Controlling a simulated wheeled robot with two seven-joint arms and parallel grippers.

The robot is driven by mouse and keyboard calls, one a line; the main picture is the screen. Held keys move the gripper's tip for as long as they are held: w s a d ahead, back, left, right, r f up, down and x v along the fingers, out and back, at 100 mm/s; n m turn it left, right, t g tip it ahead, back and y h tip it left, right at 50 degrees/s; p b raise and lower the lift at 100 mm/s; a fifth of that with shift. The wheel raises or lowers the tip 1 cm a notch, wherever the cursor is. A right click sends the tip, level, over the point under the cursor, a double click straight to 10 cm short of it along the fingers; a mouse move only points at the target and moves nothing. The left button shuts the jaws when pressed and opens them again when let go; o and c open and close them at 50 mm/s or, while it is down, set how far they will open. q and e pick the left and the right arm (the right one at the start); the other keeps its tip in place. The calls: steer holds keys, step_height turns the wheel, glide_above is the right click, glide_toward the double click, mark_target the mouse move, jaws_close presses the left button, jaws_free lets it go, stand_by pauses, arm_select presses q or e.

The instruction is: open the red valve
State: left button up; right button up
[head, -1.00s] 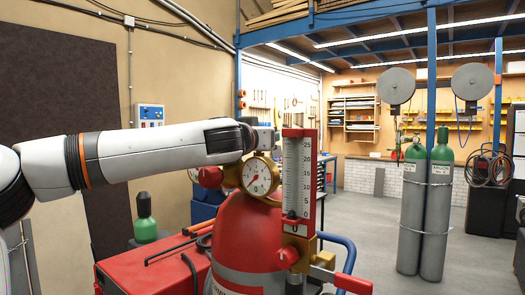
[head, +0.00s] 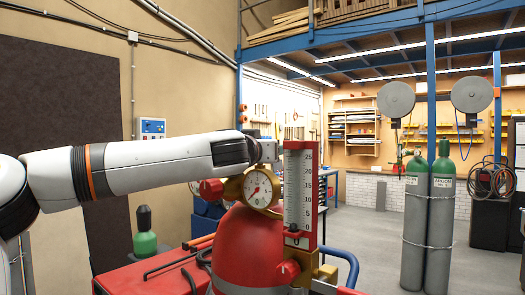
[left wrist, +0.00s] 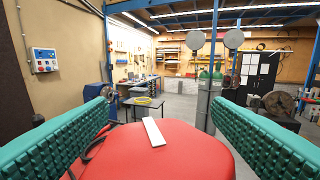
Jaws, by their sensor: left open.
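A red cylinder (head: 248,246) carries a brass regulator with a round gauge (head: 258,189) and an upright red-framed flow tube (head: 299,195). A red knob (head: 211,188) sits left of the gauge. Another red knob (head: 288,270) is below the tube, and a red handle (head: 335,290) is cut by the bottom edge. I cannot tell which red part is the valve. In the left wrist view my left gripper (left wrist: 167,100) is open, green-padded and empty, above a red surface.
A red cart (head: 145,278) with black and orange rods stands left of the cylinder. A small green bottle (head: 145,238) is behind it. Two grey gas cylinders with green tops (head: 427,215) stand at the right. Floor between is open.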

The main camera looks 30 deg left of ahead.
arm_select(q)
steer(key=shift+s+d+f+b, duration=0.1)
steer(key=shift+s+d+b, duration=0.05)
steer(key=shift+s+b, duration=0.25)
steer(key=b+v, duration=0.3)
steer(key=v, duration=0.8)
